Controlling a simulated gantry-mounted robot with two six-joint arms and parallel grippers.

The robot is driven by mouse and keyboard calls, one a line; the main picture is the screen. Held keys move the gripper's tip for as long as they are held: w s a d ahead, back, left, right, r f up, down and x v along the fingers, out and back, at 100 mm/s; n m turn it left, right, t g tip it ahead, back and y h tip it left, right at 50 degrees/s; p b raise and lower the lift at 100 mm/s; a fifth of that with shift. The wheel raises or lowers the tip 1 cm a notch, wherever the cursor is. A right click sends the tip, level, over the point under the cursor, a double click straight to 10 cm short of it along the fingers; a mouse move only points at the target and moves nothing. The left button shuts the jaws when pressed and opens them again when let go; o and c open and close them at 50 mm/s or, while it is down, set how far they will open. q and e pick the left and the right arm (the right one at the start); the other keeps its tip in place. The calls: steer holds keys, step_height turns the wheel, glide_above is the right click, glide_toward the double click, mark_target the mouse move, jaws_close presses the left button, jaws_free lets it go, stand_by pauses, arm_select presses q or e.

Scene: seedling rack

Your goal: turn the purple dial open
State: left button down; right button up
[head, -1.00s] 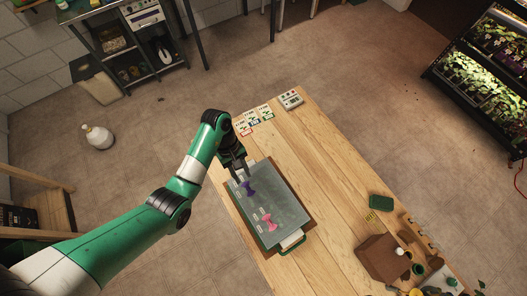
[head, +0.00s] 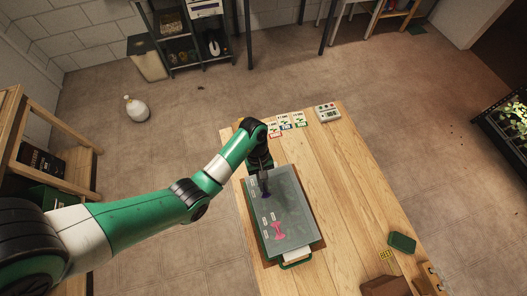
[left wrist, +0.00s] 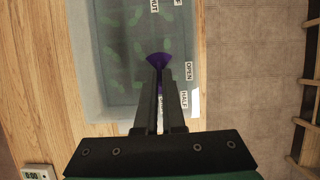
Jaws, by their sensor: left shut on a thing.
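The purple dial (head: 266,195) sits on the lid of a grey-green tray box (head: 290,205) on the wooden table. My left gripper (head: 264,186) reaches down over it and hides part of it. In the left wrist view, the fingers (left wrist: 160,72) are closed together on the purple dial (left wrist: 158,59), whose flared end shows beyond the tips. A label reading OPEN (left wrist: 188,71) and one reading HALF (left wrist: 184,101) lie just right of the fingers. Another label is partly hidden behind the fingers. My right gripper is in neither view.
A pink dial (head: 279,231) with its own labels is on the same lid, nearer the front. A green handle (head: 297,265) is at the box's front edge. Seed cards (head: 285,120) and a small meter (head: 327,113) lie at the table's far end.

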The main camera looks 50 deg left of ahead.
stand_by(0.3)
arm_select(q)
steer(key=shift+s+r+n+t+p, duration=0.15)
steer(key=shift+n+t+p, duration=0.25)
steer(key=shift+n+p, duration=0.65)
steer(key=shift+s+n+t+p, duration=0.1)
steer(key=shift+n+t+p, duration=0.55)
steer(key=shift+n, duration=0.5)
steer(key=shift+s+n, duration=0.1)
steer(key=shift+n, duration=0.9)
steer(key=n+t, duration=0.1)
steer(key=n, duration=0.2)
steer(key=shift+s+d+t, duration=0.1)
steer(key=shift+s+t, duration=0.05)
steer(key=shift+t, duration=0.2)
steer(key=shift+s+d+n+t+y, duration=0.1)
steer(key=shift+n+t+y, duration=0.3)
steer(key=shift+n, duration=1)
steer(key=shift+n+t+y, duration=0.3)
steer(key=shift+n+y, duration=0.1)
steer(key=shift+n, duration=1)
